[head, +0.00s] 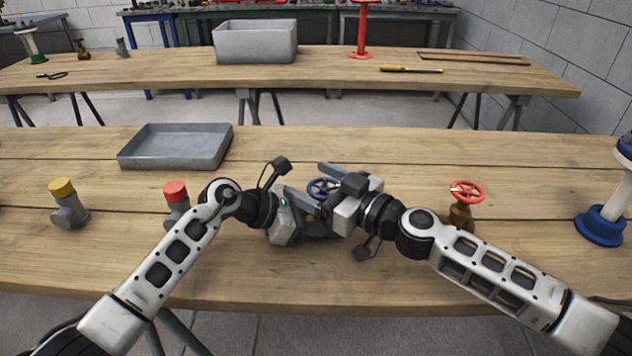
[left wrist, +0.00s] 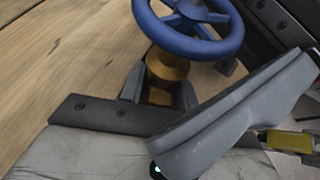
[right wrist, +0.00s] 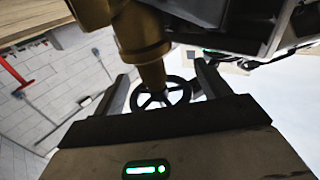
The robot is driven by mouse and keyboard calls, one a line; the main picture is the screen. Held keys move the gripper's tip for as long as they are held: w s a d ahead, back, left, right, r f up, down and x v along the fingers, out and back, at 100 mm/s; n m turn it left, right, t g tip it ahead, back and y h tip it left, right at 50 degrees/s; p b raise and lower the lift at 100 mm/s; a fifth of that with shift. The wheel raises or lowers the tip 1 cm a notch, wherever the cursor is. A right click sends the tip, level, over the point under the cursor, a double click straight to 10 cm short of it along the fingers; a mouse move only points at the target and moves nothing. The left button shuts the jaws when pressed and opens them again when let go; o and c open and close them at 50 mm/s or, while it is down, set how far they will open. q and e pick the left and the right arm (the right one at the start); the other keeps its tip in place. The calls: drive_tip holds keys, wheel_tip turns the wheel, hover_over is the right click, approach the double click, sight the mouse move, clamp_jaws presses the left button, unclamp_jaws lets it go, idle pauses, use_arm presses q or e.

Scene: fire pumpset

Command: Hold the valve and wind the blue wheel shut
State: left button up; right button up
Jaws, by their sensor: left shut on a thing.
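The valve with the blue wheel (head: 321,188) stands between my two grippers; its brass body is mostly hidden in the head view. In the left wrist view the blue wheel (left wrist: 190,43) sits above the brass neck (left wrist: 168,68). My left gripper (left wrist: 160,92) is shut on the brass part below the wheel. My right gripper (head: 328,186) is at the wheel from the right. In the right wrist view, which looks inverted, the dark-looking wheel (right wrist: 160,97) lies between its spread fingers, with the brass body (right wrist: 138,40) beyond; contact is unclear.
A brass valve with a red wheel (head: 467,192) stands to the right, near my right arm. Yellow-capped (head: 63,188) and red-capped (head: 175,190) fittings are left. A grey tray (head: 175,147) lies behind. A blue-flanged part (head: 601,228) stands far right.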

drive_tip(key=c, duration=0.9)
drive_tip(key=shift+c, duration=0.2)
drive_tip(key=shift+h, duration=0.3)
drive_tip(key=shift+w+m+t, duration=0.1)
drive_tip(key=shift+m+t, duration=0.2)
drive_tip(key=shift+t, duration=0.1)
drive_tip(key=shift+r+m+t+h, duration=0.15)
drive_tip(key=shift+m+t+h, duration=0.55)
drive_tip(key=shift+t+h, duration=0.1)
drive_tip(key=shift+w+d+m+t+h, duration=0.1)
drive_tip(key=shift+d+m+t+h, duration=0.1)
drive_tip(key=shift+m+t+h, duration=0.95)
drive_tip(key=shift+w+d+m+t+h, duration=0.15)
drive_tip(key=shift+m+t+h, duration=0.4)
drive_tip(key=shift+m+h, duration=0.65)
drive_tip(key=shift+h, duration=0.55)
